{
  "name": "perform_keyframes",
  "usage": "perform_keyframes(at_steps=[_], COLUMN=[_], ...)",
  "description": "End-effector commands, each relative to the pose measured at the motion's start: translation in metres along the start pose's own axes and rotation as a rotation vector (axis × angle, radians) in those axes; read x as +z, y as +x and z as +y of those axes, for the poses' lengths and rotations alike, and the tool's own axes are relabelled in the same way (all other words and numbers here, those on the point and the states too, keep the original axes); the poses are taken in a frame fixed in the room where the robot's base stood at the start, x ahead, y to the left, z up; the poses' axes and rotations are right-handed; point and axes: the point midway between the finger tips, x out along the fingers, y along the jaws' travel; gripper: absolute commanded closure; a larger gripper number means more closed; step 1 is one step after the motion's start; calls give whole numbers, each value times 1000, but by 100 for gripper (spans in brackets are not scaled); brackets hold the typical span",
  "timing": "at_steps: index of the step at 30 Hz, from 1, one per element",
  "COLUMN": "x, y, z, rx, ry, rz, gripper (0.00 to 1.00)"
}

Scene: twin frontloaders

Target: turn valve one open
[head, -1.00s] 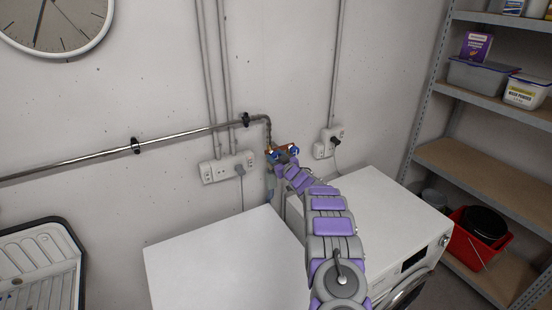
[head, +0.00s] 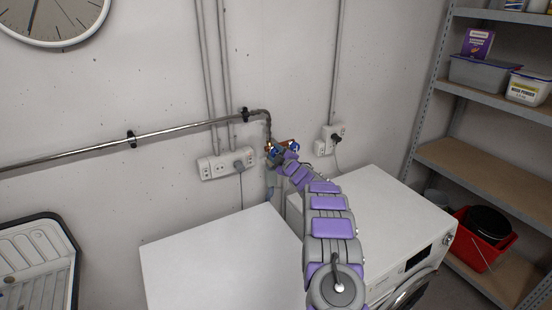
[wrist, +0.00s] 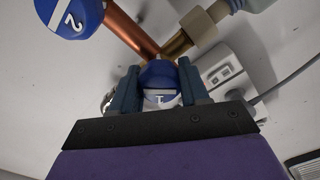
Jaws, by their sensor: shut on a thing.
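Valve one is a blue round knob (wrist: 160,73) with a white band and a mark that looks like a 1, in the middle of the wrist view. My gripper (wrist: 159,86) has one dark blue finger on each side of the knob and is shut on it. Valve two, a blue knob marked 2 (wrist: 70,17), is at the upper left, clear of the fingers. In the head view my gripper (head: 280,155) is at the pipe fitting on the wall and mostly hides valve one. Valve two (head: 294,146) shows just right of it.
Copper and brass pipe pieces (wrist: 180,42) join behind the knob. A wall socket strip (head: 213,167) is left of the valves, another socket (head: 333,133) right. Two white machines (head: 215,255) stand below. A shelf unit (head: 480,160) is at the right.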

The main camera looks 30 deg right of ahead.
Motion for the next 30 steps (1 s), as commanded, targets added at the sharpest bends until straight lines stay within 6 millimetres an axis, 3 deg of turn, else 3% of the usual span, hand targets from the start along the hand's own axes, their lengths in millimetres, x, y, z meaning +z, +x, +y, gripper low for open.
perform_keyframes(at_steps=[18, 30], x=[4, 3], y=[0, 0], z=[-9, -8], rx=[-7, -8], ry=[-558, -755], rz=[-2, -1], gripper=[86, 86])
